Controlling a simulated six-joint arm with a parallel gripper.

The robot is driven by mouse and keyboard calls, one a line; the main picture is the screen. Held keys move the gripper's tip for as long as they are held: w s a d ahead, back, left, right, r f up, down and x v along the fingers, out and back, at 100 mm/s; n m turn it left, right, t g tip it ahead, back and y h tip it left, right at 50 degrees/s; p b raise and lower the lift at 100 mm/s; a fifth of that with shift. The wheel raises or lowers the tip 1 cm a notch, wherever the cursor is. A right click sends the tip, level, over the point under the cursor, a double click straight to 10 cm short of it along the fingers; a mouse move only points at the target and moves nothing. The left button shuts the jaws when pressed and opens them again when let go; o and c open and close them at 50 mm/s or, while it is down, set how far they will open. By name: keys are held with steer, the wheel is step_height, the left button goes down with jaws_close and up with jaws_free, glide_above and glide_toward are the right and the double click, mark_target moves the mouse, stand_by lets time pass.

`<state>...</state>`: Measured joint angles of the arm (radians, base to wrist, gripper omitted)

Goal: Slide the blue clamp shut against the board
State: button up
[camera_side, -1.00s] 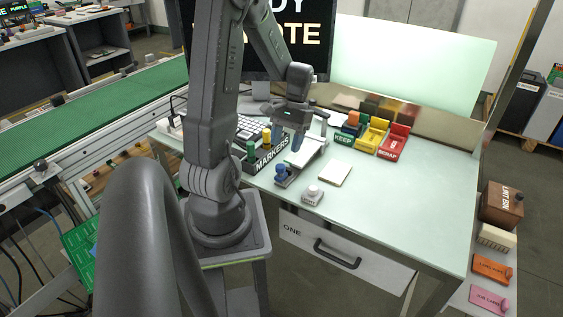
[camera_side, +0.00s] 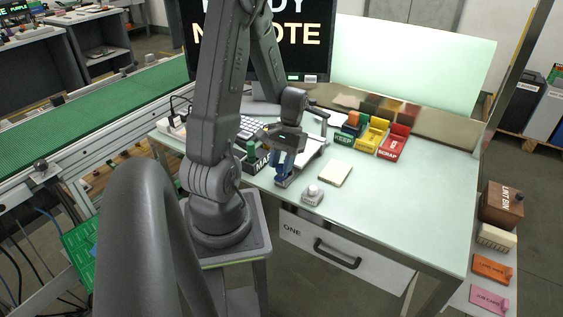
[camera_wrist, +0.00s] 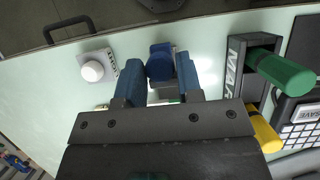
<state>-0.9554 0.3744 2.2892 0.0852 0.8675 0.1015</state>
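The blue clamp (camera_side: 282,181) sits near the front edge of the table, mostly covered by my gripper in the side view. In the wrist view its rounded blue knob (camera_wrist: 160,61) shows between my two blue fingers. My gripper (camera_side: 284,164) is lowered over it with one finger on each side. In the wrist view my gripper (camera_wrist: 158,68) looks open, with a narrow gap at the knob's left; contact on the right cannot be told. The pale board (camera_side: 314,148) lies behind the clamp, partly hidden by my gripper. The gap between clamp and board is hidden.
A small block with a white knob (camera_side: 312,193) stands right of the clamp, with a pale pad (camera_side: 335,174) behind it. The dark marker holder (camera_wrist: 238,75) with green (camera_wrist: 285,72) and yellow (camera_wrist: 262,132) markers is close on the other side. The table's right side is clear.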

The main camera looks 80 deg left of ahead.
jaws_close()
steer(key=shift+w+a, duration=1.3)
steer(key=shift+o, duration=2.3)
jaws_free()
steer(key=v, duration=1.3)
steer(key=shift+r, duration=0.4)
steer(key=shift+w, duration=0.1)
